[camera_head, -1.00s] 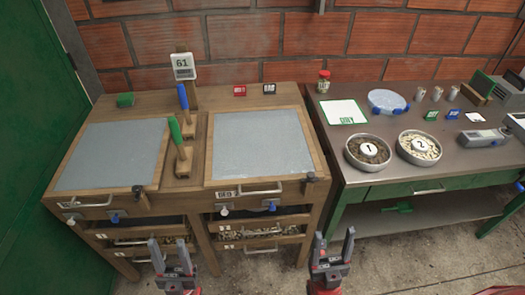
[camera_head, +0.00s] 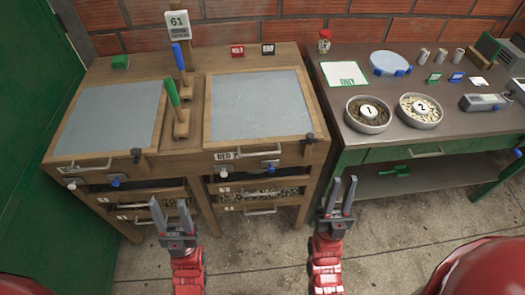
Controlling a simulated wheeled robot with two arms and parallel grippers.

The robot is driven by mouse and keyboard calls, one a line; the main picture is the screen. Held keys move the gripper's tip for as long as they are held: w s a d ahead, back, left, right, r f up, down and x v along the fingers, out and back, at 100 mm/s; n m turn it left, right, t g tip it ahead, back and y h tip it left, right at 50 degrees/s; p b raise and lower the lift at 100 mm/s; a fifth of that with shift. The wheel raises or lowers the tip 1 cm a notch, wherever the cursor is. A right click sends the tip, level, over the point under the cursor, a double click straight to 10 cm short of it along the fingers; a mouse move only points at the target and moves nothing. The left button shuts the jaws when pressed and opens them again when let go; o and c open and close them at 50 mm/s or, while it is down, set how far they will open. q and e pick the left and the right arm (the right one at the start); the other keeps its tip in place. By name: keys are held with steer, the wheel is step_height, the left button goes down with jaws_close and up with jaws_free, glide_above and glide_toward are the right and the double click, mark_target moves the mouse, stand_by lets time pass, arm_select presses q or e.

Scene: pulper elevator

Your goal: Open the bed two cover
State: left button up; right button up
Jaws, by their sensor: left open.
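The bed two cover (camera_head: 258,107) is a flat grey panel in a wooden frame on the right half of the wooden bench. It lies flat and closed. A "BED 2" label (camera_head: 226,156) and a metal handle (camera_head: 258,154) are on its front edge. A dark latch-like part (camera_head: 309,138) sits at its front right corner. My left gripper (camera_head: 172,206) is open and empty, in front of the bench's left half. My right gripper (camera_head: 345,182) is open and empty, in front of the gap between bench and table. Neither touches the cover.
A second grey cover (camera_head: 108,121) lies flat on the left. Blue (camera_head: 179,57) and green (camera_head: 174,94) upright handles stand between the covers. Drawers with handles (camera_head: 261,211) are below. The table at right holds two bowls (camera_head: 369,113). Floor in front is clear.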

steer(key=w+d+f+m+g+h+b, duration=0.3)
steer(key=w+d+f+m+g+h, duration=0.15)
steer(key=d+f+m+g, duration=0.35)
steer(key=w+d+f+m+g+h+b, duration=0.4)
steer(key=d+f, duration=0.3)
steer(key=f, duration=0.4)
steer(key=n+g+y+b, duration=0.25)
steer(key=y+b, duration=0.35)
steer(key=y, duration=1.6)
glide_toward(259, 155)
steer(key=shift+n, duration=0.35)
steer(key=p+x, duration=0.2)
steer(key=x, duration=0.3)
steer(key=p+x, duration=0.2)
steer(key=x, duration=0.3)
steer(key=shift+w+f+p, duration=0.2)
steer(key=shift+p, duration=0.2)
